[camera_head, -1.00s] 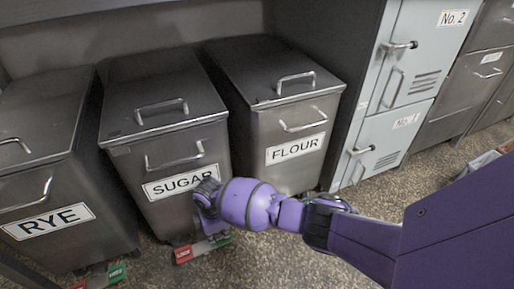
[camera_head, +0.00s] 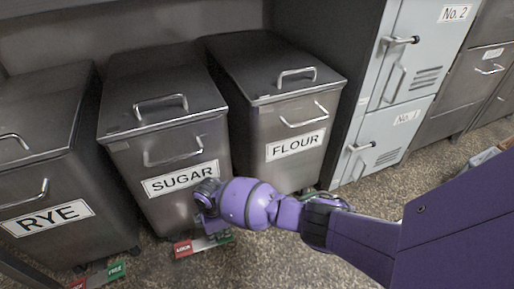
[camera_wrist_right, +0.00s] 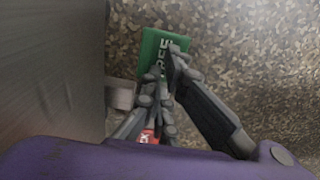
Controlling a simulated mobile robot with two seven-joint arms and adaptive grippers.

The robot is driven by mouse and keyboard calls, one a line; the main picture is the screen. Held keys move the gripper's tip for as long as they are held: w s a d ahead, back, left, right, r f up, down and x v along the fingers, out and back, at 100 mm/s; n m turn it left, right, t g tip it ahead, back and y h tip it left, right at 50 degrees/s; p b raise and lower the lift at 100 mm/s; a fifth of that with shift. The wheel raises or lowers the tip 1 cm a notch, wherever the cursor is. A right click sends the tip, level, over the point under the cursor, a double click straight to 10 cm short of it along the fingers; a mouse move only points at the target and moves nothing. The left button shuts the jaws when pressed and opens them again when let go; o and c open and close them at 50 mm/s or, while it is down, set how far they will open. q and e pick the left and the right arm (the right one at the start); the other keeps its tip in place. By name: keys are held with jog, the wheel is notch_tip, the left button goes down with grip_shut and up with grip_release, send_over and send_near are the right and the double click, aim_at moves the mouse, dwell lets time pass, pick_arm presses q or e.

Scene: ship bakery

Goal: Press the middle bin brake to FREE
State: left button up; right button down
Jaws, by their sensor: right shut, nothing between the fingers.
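The middle bin (camera_head: 160,160) is a grey metal bin labelled SUGAR. Its brake at the floor has a red LOCK pad (camera_head: 183,248) on the left and a green FREE pad (camera_head: 226,237) on the right. My right gripper (camera_head: 210,228) is low in front of this bin, at the brake, and partly covers it. In the right wrist view the shut fingers (camera_wrist_right: 165,80) overlap the near edge of the green FREE pad (camera_wrist_right: 154,45); I cannot tell whether they touch it. A bit of the red pad (camera_wrist_right: 148,137) shows behind the fingers. My left gripper is not in view.
The RYE bin (camera_head: 50,170) stands to the left, with its own green FREE pad (camera_head: 117,270). The FLOUR bin (camera_head: 290,120) stands to the right, then pale blue lockers (camera_head: 400,100). The speckled floor (camera_head: 250,265) in front is clear.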

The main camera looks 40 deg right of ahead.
jog(key=shift+w, duration=0.15)
notch_tip(320, 180, up, 3)
jog(key=p, duration=0.2)
jog(key=shift+f+p, duration=0.2)
jog(key=shift+p, duration=0.2)
jog(key=shift+r+p, duration=0.6)
jog(key=shift+r, duration=0.05)
notch_tip(320, 180, up, 3)
jog(key=shift+f+p, duration=0.15)
jog(key=shift+p, duration=0.95)
jog(key=shift+r+p, duration=0.3)
jog(key=shift+r, duration=0.05)
jog(key=shift+f, duration=0.15)
